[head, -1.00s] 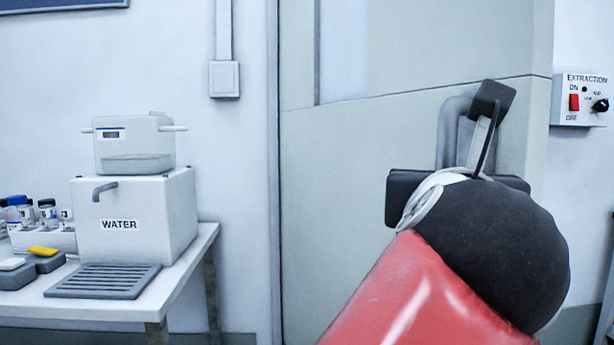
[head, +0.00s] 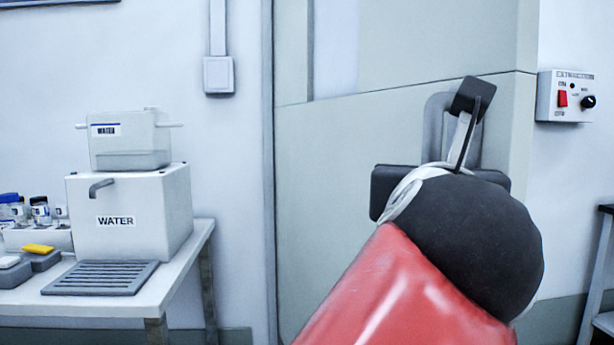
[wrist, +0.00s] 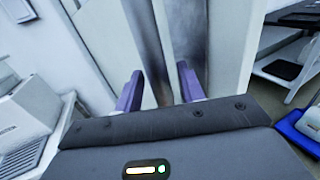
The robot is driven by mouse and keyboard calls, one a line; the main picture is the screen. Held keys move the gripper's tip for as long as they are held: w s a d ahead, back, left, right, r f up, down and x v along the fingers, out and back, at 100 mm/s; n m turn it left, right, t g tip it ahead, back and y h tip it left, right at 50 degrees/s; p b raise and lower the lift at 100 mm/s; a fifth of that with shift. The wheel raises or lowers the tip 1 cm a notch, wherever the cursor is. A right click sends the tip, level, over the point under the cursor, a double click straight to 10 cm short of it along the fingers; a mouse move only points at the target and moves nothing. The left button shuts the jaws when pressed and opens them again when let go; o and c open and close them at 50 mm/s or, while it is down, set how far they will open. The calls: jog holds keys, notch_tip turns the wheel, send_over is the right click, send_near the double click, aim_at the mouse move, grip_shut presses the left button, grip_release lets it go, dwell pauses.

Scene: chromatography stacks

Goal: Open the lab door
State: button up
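The lab door (head: 330,190) is a pale grey-green panel with a narrow window strip at its upper part. It looks shut or nearly so in the head view. A grey rounded handle piece (head: 436,125) shows on its right side, partly covered by my arm.
A white table (head: 190,255) with a WATER box (head: 130,215) stands left of the door. An EXTRACTION switch box (head: 566,96) is on the wall at the right. A dark-topped stand (head: 604,212) is at the right edge. Wall shows between table and door.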

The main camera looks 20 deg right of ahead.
jog(key=v, duration=0.8)
jog(key=shift+w, duration=0.15)
